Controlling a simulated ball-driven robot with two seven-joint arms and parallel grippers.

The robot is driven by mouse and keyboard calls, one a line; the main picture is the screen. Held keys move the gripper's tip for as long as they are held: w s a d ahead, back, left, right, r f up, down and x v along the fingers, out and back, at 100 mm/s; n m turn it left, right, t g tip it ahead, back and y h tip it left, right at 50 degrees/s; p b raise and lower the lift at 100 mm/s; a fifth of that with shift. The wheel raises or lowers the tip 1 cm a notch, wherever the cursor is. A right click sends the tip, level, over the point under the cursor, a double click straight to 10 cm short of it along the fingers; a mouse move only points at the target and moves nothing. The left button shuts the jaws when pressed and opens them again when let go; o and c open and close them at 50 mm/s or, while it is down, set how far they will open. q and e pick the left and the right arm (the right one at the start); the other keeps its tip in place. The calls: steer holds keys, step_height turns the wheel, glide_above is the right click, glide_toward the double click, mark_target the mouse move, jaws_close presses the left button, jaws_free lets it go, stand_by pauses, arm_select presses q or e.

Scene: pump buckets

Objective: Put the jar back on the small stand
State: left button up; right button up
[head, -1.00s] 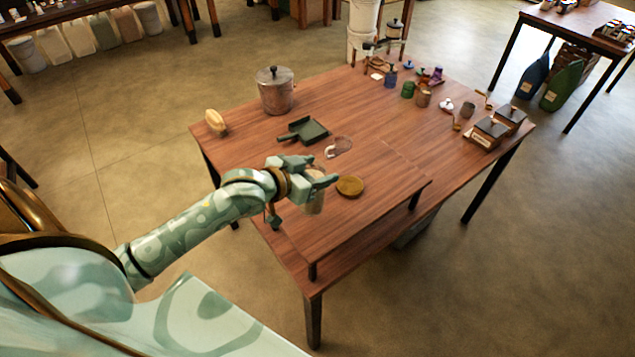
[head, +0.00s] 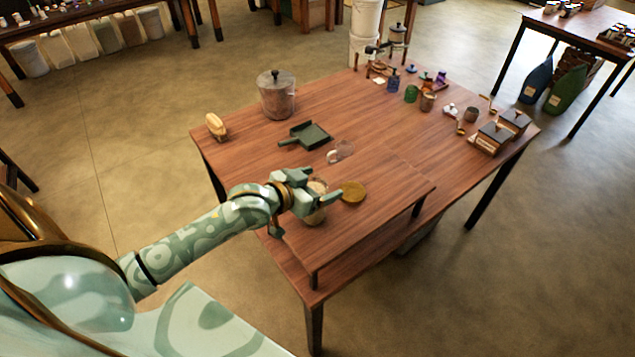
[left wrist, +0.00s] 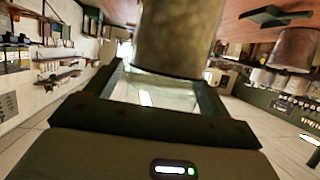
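My left gripper (head: 324,184) is around the jar's upper part. Its fingers are spread apart, with the jar's top showing between them. The left wrist view shows the jar's side (left wrist: 178,38) large, close in front of the palm; finger contact is hard to judge there. A round yellow-brown disc (head: 353,191) lies on the stand just right of the jar. My right gripper is out of view.
A clear cup (head: 341,151) and a dark green dustpan (head: 310,135) lie behind the stand. A large lidded pot (head: 276,96) and a brush (head: 215,126) are at the far left. Small boxes (head: 492,138) stand at the right. The stand's right part is clear.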

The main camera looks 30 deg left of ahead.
arm_select(q)
steer(key=shift+r, duration=0.1)
steer(key=p+v, duration=0.2)
steer(key=v, duration=1)
steer(key=shift+w+r, duration=0.1)
steer(key=shift+r, duration=0.05)
stand_by(0.4)
